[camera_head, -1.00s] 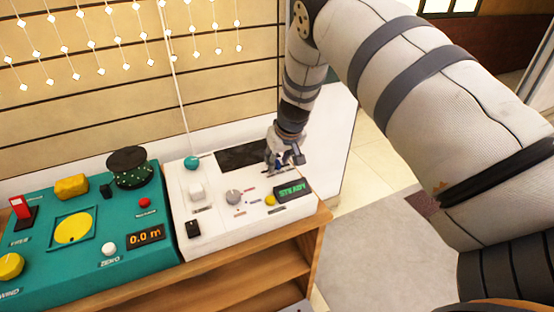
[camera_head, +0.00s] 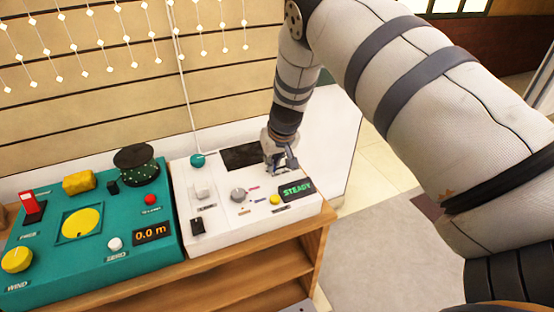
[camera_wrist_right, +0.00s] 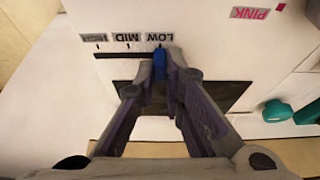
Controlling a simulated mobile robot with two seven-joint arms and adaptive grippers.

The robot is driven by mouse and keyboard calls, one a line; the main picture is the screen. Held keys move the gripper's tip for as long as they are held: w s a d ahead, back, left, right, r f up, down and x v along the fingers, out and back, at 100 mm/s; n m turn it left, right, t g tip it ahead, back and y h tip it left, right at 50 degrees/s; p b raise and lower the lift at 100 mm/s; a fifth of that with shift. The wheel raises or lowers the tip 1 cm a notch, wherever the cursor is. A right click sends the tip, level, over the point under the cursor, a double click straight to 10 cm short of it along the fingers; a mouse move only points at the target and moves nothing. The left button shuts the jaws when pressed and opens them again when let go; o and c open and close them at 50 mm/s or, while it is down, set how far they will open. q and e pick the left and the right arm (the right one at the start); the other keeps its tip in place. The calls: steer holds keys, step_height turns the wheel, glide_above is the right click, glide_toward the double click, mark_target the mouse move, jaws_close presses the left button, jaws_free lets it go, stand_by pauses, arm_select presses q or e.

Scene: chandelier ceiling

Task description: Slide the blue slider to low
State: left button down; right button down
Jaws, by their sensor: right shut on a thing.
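The blue slider (camera_wrist_right: 159,66) shows in the right wrist view between the fingertips of my right gripper (camera_wrist_right: 160,72), which is shut on it. The slider lines up with the tick under the LOW label (camera_wrist_right: 160,37). The MID label (camera_wrist_right: 128,39) and HIGH label (camera_wrist_right: 95,41) are to its left, upside down in this view. In the head view my right gripper (camera_head: 280,167) is down at the back right of the white panel (camera_head: 218,222) and hides the slider. My left gripper is not in view.
A teal console (camera_head: 60,270) stands to the left. Both rest on a wooden shelf unit (camera_head: 250,272).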

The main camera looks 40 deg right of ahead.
steer(key=c, duration=1.7)
jaws_free()
steer(key=shift+w+a, duration=0.1)
steer(key=shift+a, duration=0.25)
steer(key=shift+d, duration=0.1)
steer(key=shift+r, duration=0.4)
steer(key=v, duration=1.1)
steer(key=shift+r, duration=0.1)
